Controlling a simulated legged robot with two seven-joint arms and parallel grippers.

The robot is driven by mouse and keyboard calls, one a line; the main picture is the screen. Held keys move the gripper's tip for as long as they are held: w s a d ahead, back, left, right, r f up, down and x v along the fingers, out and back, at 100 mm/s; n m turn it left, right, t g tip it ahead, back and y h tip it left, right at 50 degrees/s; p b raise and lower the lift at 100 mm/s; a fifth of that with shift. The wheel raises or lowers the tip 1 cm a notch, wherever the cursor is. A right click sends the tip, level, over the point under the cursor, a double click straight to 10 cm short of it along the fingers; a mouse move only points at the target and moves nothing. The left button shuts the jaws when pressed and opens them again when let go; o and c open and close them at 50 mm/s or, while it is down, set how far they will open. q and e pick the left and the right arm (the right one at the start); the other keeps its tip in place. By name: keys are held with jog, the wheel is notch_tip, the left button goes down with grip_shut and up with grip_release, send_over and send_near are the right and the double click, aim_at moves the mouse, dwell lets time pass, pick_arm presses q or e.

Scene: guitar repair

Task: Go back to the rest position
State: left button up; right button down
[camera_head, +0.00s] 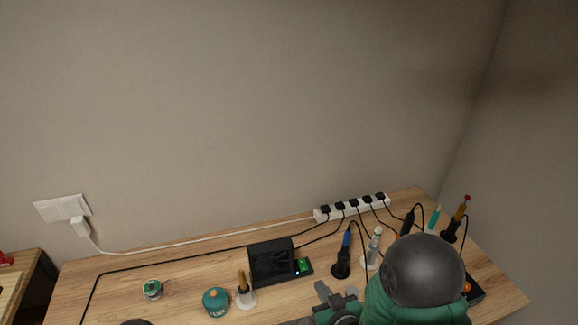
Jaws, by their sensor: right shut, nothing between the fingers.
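My right gripper (336,295) is at the bottom of the head view, right of centre, over the front part of the wooden workbench (200,270). It is shut with nothing held. My own green and dark grey arm hides part of the bench to its right. My left gripper is not in view. A dark rounded shape shows at the bottom edge on the left, too cut off to tell what it is.
A black soldering station (270,262), a blue-handled tool in a stand (341,262), a teal tin (216,302), a brush holder (246,297) and a solder spool (153,289) stand on the bench. A white power strip (352,207) with cables runs along the back wall.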

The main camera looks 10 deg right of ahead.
jog(key=s+d+r+m+g+h+p, duration=0.1)
jog(key=s+d+r+g, duration=0.1)
jog(key=s+g, duration=0.3)
jog(key=s+d+r+m+g+h+p, duration=0.1)
jog(key=s+d+r+g, duration=0.2)
jog(key=s, duration=0.8)
jog(key=shift+d+r+g+h, duration=0.35)
jog(key=shift+d+g, duration=0.1)
jog(key=shift+g, duration=0.75)
